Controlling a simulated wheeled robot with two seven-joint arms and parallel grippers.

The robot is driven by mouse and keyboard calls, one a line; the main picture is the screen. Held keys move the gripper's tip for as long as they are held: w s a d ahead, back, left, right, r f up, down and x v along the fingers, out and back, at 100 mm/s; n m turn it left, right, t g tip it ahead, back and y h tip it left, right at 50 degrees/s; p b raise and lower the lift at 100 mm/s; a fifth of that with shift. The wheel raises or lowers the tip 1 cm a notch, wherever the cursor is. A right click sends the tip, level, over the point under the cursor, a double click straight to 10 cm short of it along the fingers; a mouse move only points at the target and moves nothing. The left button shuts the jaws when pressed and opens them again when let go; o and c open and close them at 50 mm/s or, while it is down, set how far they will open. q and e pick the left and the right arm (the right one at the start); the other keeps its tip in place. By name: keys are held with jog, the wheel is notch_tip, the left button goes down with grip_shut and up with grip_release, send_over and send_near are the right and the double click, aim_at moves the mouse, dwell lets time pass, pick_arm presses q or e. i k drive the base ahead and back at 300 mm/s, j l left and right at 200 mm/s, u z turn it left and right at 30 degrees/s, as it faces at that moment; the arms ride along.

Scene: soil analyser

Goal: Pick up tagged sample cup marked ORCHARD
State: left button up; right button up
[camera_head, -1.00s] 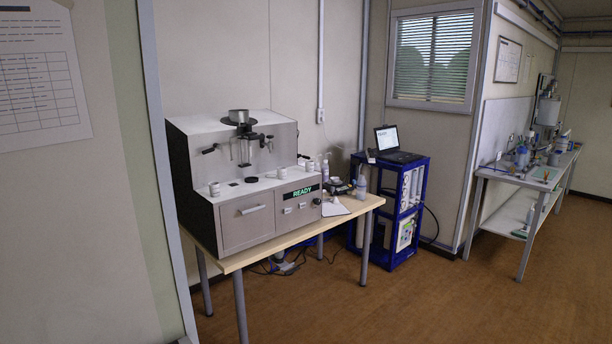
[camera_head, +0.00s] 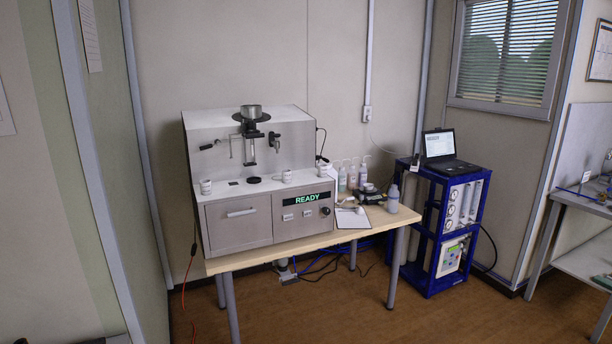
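Several small white cups stand on the ledge of the soil analyser (camera_head: 240,222), a grey box on a wooden table. One cup (camera_head: 205,187) is at the left end of the ledge, one cup (camera_head: 287,176) right of the middle, and one cup (camera_head: 323,170) near the right end. They carry dark markings too small to read, so I cannot tell which is marked ORCHARD. The analyser's display (camera_head: 307,198) reads READY. Neither of my grippers shows in the head view.
The wooden table (camera_head: 345,236) also holds bottles (camera_head: 352,174), a grey bottle (camera_head: 393,198) and a clipboard (camera_head: 351,218). A blue rack (camera_head: 411,250) with a laptop (camera_head: 445,152) stands to its right. Cables hang under the table. The floor (camera_head: 345,308) in front is clear.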

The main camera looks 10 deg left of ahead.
aim_at(286, 177)
jog(key=i+l, duration=0.15)
jog(key=i, duration=0.4)
jog(key=i+l, duration=0.2)
jog(key=i, duration=0.4)
jog(key=i+j, duration=1)
jog(key=i+j+z, duration=0.1)
jog(key=i+j, duration=0.9)
jog(key=j, duration=0.1)
